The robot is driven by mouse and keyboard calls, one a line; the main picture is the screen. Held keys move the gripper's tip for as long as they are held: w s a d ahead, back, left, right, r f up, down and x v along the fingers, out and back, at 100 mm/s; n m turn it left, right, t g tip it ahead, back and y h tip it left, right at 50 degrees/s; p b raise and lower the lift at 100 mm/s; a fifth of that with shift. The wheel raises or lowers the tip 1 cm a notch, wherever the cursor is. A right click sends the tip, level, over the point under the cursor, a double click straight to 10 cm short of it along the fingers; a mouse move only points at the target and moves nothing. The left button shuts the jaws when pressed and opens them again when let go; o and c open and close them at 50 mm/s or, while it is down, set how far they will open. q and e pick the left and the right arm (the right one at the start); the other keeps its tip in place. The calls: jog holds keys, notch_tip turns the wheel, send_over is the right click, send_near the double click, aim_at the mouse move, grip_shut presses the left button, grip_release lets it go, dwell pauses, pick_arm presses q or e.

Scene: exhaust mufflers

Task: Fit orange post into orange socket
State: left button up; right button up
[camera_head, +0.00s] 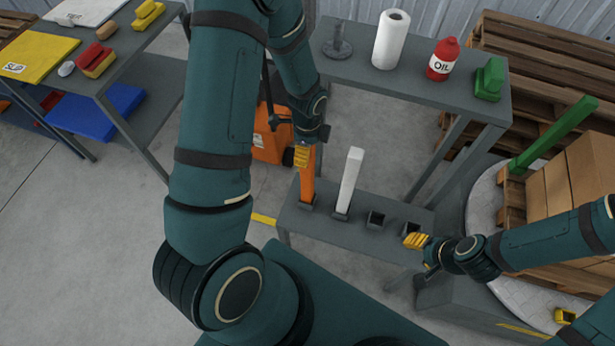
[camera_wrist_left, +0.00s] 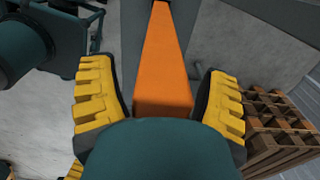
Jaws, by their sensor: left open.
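The orange post (camera_head: 307,183) stands upright, its lower end in the leftmost dark socket (camera_head: 308,204) on the low grey bench. How deep it sits, I cannot tell. My left gripper (camera_head: 302,155) is at its upper part. In the left wrist view the orange post (camera_wrist_left: 163,75) lies between the yellow fingers of my left gripper (camera_wrist_left: 160,100), which are open with gaps on both sides. My right gripper (camera_head: 415,240) is by the rightmost socket, away from the orange post; whether it is open is unclear.
A white post (camera_head: 350,180) stands in the adjacent socket. An empty socket (camera_head: 377,219) is right of it. A shelf (camera_head: 415,90) behind holds a paper roll (camera_head: 391,40) and an oil bottle (camera_head: 442,60).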

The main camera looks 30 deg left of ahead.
pick_arm(q)
jog(key=shift+f, duration=0.1)
grip_shut()
dwell(0.4)
